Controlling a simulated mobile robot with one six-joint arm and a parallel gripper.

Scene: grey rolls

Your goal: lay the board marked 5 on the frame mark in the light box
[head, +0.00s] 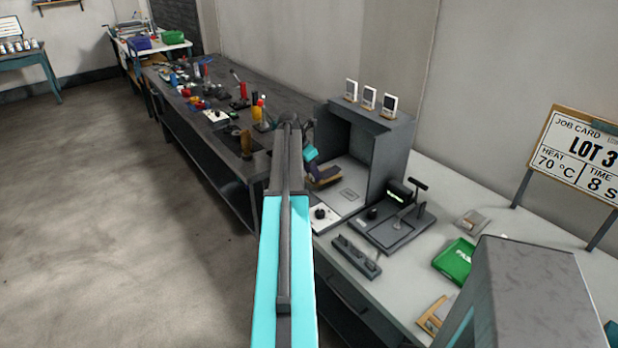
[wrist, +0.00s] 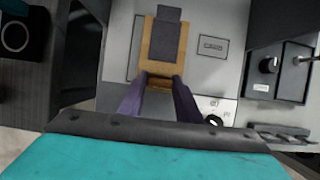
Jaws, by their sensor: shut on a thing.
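A tan board with a dark grey panel on it is in my gripper; the board (head: 327,176) shows at the mouth of the light box, and in the wrist view the board (wrist: 146,52) points away from me. My gripper (wrist: 162,84) is shut on its near edge. No number is readable on it. The grey light box (head: 391,160) is open toward me, with a pale floor. The frame mark (head: 349,194), a small outlined rectangle, lies on that floor; in the wrist view the frame mark (wrist: 213,45) is right of the board, uncovered. The board's height is unclear.
Three small white-framed cards (head: 369,98) stand on the box top. A press (head: 396,217) is right of the box, a slotted rack (head: 357,256) in front. A green tray (head: 455,261) and a job card (head: 579,150) are further right. A cluttered dark bench (head: 222,118) is left.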

